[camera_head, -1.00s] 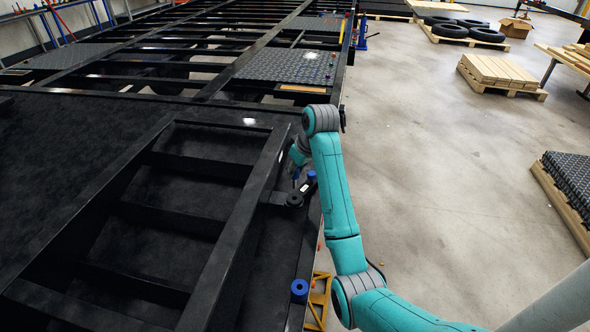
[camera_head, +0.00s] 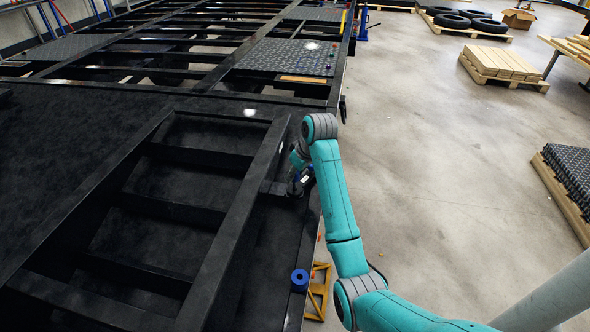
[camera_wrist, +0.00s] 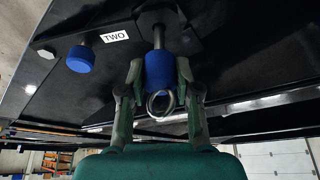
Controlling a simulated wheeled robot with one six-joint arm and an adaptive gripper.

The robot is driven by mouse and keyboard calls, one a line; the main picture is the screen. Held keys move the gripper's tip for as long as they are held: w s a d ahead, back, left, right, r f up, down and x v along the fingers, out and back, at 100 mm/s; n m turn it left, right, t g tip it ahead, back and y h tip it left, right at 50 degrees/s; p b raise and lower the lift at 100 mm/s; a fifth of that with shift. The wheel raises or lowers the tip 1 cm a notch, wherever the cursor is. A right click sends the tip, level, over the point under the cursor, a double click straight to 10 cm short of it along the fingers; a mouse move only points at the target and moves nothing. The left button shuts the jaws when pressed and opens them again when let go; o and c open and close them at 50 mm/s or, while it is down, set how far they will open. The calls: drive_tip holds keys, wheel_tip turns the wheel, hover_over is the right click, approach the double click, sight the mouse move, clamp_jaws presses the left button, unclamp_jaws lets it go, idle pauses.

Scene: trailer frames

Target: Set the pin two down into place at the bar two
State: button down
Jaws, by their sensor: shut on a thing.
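My gripper (camera_wrist: 160,78) is shut on a pin with a blue head (camera_wrist: 159,68) and a wire ring. The pin's grey shaft points away from the wrist camera, toward the dark end of the bar (camera_wrist: 178,18). I cannot tell how far the shaft is in the bar's hole. A white label reading TWO (camera_wrist: 114,36) is beside it. In the head view my gripper (camera_head: 301,182) is at the bar's end (camera_head: 272,188), by the right edge of the black deck, and covers most of the pin.
Another blue-headed piece (camera_wrist: 80,59) is left of the label in the wrist view. A blue cylinder (camera_head: 300,281) stands near the deck's edge in the head view, beside a yellow bracket (camera_head: 318,291). A black ladder-like frame (camera_head: 225,235) lies left of my arm.

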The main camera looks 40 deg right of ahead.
sight(295, 181)
drive_tip(key=shift+f, duration=1.85)
drive_tip(key=c, duration=0.7)
unclamp_jaws()
drive_tip(key=v, duration=0.7)
drive_tip(key=shift+s+r, duration=0.1)
drive_tip(key=shift+r, duration=0.15)
